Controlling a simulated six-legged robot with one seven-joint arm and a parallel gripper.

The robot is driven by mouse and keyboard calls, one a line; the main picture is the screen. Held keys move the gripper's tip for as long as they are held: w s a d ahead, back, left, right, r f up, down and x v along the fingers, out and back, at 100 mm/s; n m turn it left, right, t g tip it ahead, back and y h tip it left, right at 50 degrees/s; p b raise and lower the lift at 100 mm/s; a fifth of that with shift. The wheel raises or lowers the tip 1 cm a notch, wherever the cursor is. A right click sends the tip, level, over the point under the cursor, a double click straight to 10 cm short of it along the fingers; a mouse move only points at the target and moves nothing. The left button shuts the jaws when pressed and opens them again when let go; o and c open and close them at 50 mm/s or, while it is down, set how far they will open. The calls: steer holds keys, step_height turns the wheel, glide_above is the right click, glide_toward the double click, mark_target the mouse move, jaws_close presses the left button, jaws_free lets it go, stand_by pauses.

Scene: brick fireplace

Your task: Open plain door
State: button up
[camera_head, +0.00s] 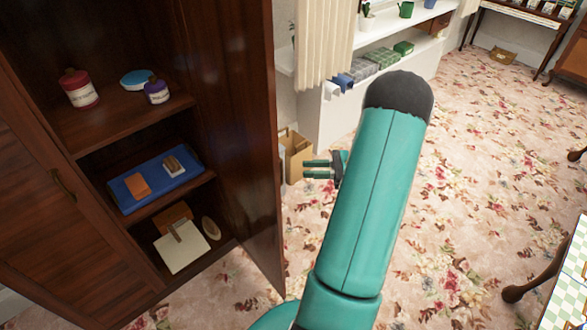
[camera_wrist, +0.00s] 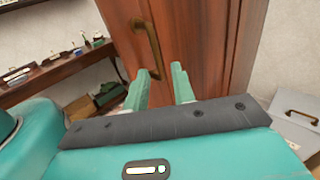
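A dark wooden cabinet stands on the left in the head view. Its right door (camera_head: 235,120) is swung wide open, showing the shelves. Its left door (camera_head: 50,190) is shut and has a brass handle (camera_head: 62,185). My gripper (camera_head: 308,169) is just right of the open door's outer side, pointing left towards it. In the wrist view, a wooden door panel (camera_wrist: 190,35) with a brass handle (camera_wrist: 148,40) fills the middle. My gripper (camera_wrist: 159,76) also shows there with its fingers apart. The handle's lower end appears between the fingertips; contact cannot be told.
The shelves hold a red-lidded jar (camera_head: 80,88), a purple-lidded jar (camera_head: 156,90) and a blue tray (camera_head: 120,190). A cardboard box (camera_head: 296,150) stands on the floor behind the gripper. A white shelf unit (camera_head: 345,110) is behind. Flowered carpet (camera_head: 480,140) is clear to the right.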

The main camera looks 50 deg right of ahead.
steer(key=v, duration=0.5)
steer(key=shift+s+d, duration=0.25)
stand_by(0.4)
